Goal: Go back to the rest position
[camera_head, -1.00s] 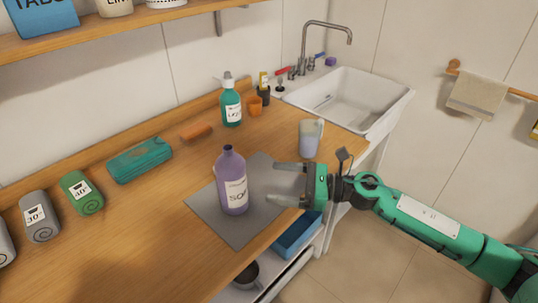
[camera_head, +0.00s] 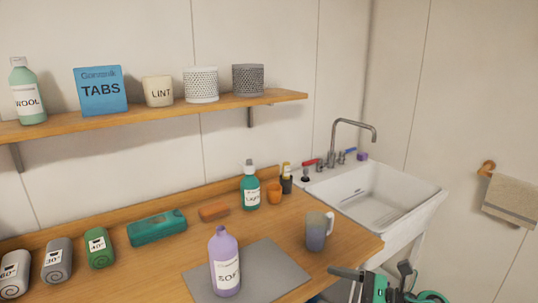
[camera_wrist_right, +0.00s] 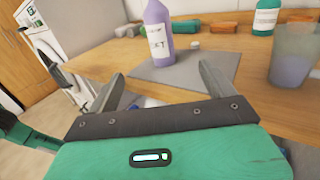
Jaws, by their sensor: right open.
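My right gripper (camera_wrist_right: 162,88) is open and empty in the right wrist view. Its two fingers point toward the counter, apart from the purple bottle. In the head view only part of the green right gripper (camera_head: 358,290) shows at the bottom edge, right of the counter. The purple bottle (camera_head: 224,264) stands upright on the grey mat (camera_head: 275,268); it also shows in the right wrist view (camera_wrist_right: 158,35).
A measuring jug (camera_head: 317,232) stands near the counter's right end, beside the white sink (camera_head: 375,195). A shelf (camera_head: 160,113) hangs above.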

